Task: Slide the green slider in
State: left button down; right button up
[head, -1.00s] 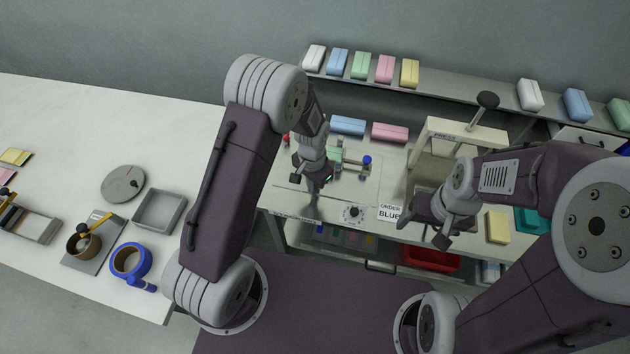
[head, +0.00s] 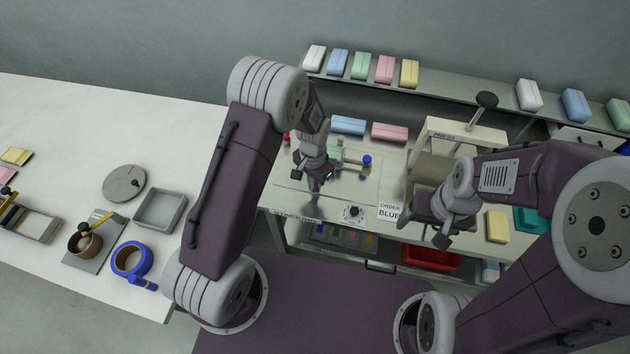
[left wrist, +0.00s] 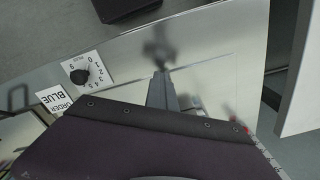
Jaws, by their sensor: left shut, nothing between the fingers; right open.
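A small green part (head: 335,153), which looks like the green slider, sits on the steel worktop of the wrapper (head: 345,197), just behind and right of my left gripper. My left gripper (head: 321,183) points down, shut and empty, over this worktop and partly blocks the view of the parts behind it. In the left wrist view its closed fingers (left wrist: 161,88) are above the bare steel plate; no green part can be made out there. My right gripper (head: 425,226) is open and empty, right of the order sign, in front of the press.
A blue knob (head: 367,160) stands right of the green part. A black dial (head: 353,212) and an order sign reading BLUE (head: 389,213) are at the front edge. A press frame (head: 464,131) stands to the right. Blue (head: 348,125) and pink (head: 390,132) blocks lie behind.

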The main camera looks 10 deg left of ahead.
pick_arm(q)
jog(key=shift+w+r, duration=0.25)
jog(key=shift+w, duration=0.2)
jog(key=shift+s, duration=0.25)
jog(key=shift+s+f, duration=0.1)
jog(key=shift+s, duration=0.1)
notch_tip(320, 180, up, 8)
jog(key=p, duration=0.7)
jog(key=shift+s+f, duration=0.15)
jog(key=shift+s, duration=0.05)
